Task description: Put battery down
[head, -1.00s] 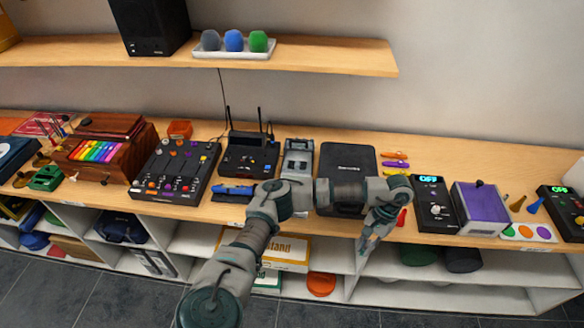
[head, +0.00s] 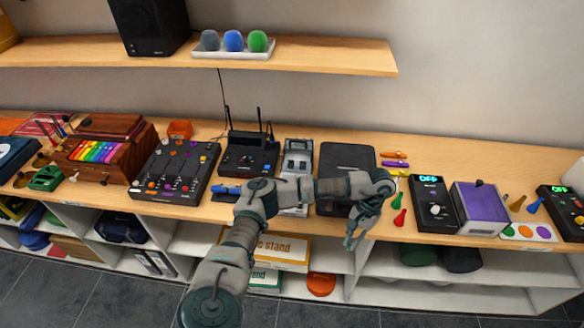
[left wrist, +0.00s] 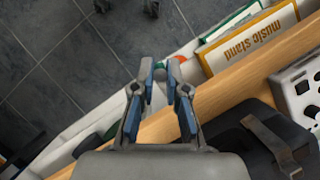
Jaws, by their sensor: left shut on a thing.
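My left gripper (head: 355,237) hangs in front of the table's front edge, below the black case (head: 346,158). In the left wrist view its two blue-padded fingers (left wrist: 160,84) reach out over the table edge, with the floor and lower shelves beyond. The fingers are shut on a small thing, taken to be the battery. My right gripper is not in view.
The wooden table (head: 300,220) is crowded. A grey device (head: 297,158) and a black router (head: 249,155) stand left of the case. Small coloured pieces (head: 399,217) and a black box with a display (head: 432,205) lie to its right. Open shelves hold boxes (head: 283,250) below.

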